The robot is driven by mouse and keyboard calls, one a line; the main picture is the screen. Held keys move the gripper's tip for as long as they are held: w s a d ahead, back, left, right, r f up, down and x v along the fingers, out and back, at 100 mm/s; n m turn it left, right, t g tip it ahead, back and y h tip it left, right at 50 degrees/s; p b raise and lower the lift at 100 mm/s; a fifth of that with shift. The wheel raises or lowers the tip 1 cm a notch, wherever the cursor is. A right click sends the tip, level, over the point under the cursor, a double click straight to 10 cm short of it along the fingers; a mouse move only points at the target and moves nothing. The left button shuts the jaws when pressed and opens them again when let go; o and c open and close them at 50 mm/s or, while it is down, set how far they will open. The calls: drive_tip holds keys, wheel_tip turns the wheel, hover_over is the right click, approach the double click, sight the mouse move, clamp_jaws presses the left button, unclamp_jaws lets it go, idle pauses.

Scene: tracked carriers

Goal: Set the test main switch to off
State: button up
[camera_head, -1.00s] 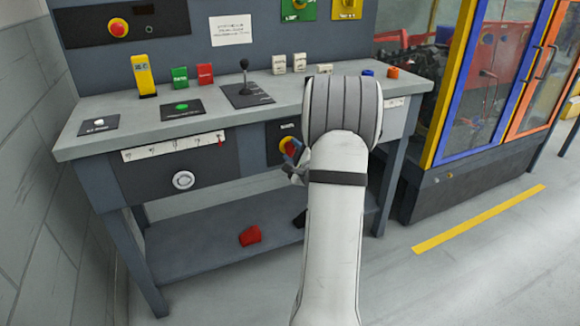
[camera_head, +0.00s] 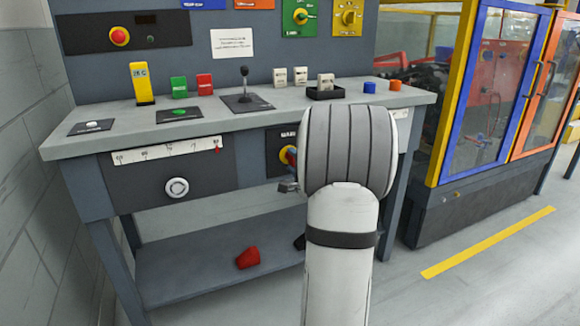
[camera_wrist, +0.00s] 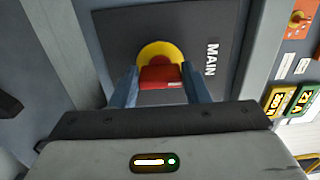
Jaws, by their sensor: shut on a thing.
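The main switch has a red handle (camera_wrist: 160,77) on a yellow disc (camera_wrist: 158,47). It sits on a dark panel (camera_wrist: 198,30) marked "MAIN", which appears sideways in the wrist view. In the head view the yellow disc (camera_head: 284,160) shows on the bench's front, partly hidden by my arm and gripper. My gripper (camera_wrist: 160,85) is shut on the red handle, one finger on each side. In the head view my gripper (camera_head: 289,182) is mostly hidden by my arm. The switch's off mark is not readable.
The grey bench top (camera_head: 130,112) carries a black lever (camera_head: 244,82), a yellow block (camera_head: 141,83) and several small blocks. A red piece (camera_head: 248,258) lies on the lower shelf (camera_head: 190,275). A glazed cabinet (camera_head: 480,110) stands at right. Floor is clear in front.

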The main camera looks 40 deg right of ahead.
drive_tip(key=shift+r, duration=0.1)
drive_tip(key=o, duration=1)
drive_tip(key=p+v, duration=0.2)
drive_tip(key=v, duration=0.5)
drive_tip(key=shift+s+a, duration=0.15)
drive_tip(key=shift+s, duration=0.2)
